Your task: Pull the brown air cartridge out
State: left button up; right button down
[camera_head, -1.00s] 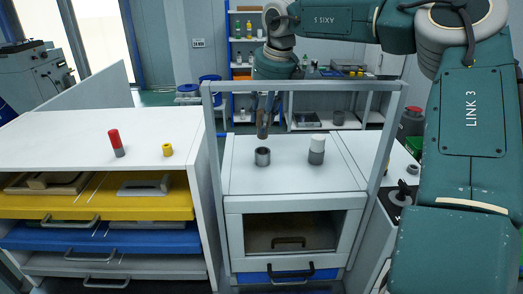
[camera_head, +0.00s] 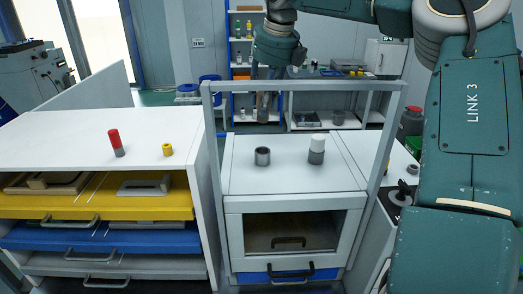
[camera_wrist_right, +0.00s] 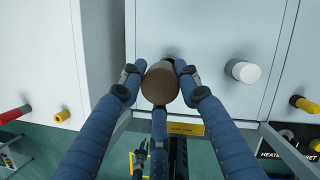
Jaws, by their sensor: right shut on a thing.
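The brown air cartridge (camera_wrist_right: 160,84) is held between the blue fingers of my right gripper (camera_wrist_right: 157,78) in the right wrist view. In the head view my right gripper (camera_head: 265,98) points down with the brown cartridge (camera_head: 262,115) at its fingertips. The cartridge is clear above the grey socket (camera_head: 262,157) on the white panel top, and the socket is open and empty. My left gripper is not in view.
A white cartridge (camera_head: 318,142) stands in a second grey socket to the right. A grey frame (camera_head: 300,86) spans the panel. A red cartridge (camera_head: 114,138) and a yellow piece (camera_head: 167,150) stand on the left cabinet (camera_head: 60,128). Open drawers are below it.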

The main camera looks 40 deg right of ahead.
jog(key=shift+r, duration=2.65)
